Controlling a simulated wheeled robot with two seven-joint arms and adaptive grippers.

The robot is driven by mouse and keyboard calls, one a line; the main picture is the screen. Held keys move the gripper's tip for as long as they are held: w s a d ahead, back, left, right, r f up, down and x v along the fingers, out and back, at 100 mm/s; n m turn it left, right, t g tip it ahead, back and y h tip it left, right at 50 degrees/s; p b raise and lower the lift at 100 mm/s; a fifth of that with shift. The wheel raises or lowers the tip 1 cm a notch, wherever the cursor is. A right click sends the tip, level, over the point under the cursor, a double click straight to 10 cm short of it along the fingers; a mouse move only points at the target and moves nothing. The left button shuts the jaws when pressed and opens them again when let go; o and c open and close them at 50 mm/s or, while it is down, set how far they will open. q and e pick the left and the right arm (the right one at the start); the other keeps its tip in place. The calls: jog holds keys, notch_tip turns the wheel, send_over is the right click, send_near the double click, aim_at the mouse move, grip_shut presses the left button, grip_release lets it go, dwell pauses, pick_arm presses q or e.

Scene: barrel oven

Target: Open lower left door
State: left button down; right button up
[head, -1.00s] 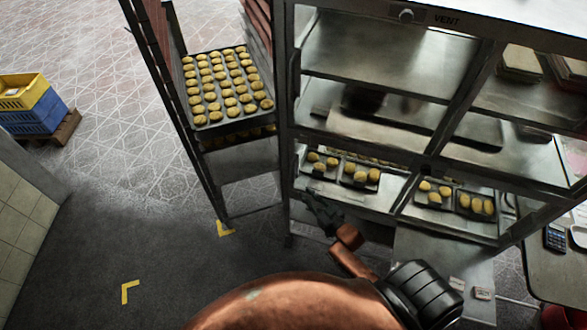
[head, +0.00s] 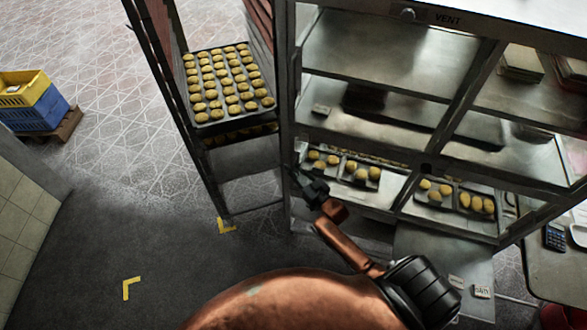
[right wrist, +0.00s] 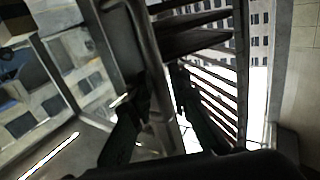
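The rack-like oven (head: 286,110) has a metal frame with two columns of compartments. The lower left compartment (head: 383,197) shows small trays of buns behind its frame; I cannot clearly make out its door, which looks closed. My right gripper (head: 303,180) is at the left post of the oven, beside that lower left compartment. In the right wrist view, its two dark fingers (right wrist: 158,112) are apart, with an upright metal bar (right wrist: 142,50) beyond and between them. Whether they touch it I cannot tell. My left gripper is not in view.
A tall rack with a tray of buns (head: 226,85) stands close left of the oven. Yellow and blue crates (head: 35,103) are at the far left. A table with a calculator (head: 554,238) is at the right. The floor at front left is clear.

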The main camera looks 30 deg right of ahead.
jog(key=shift+c, duration=0.4)
grip_shut()
jog(key=shift+s, duration=0.1)
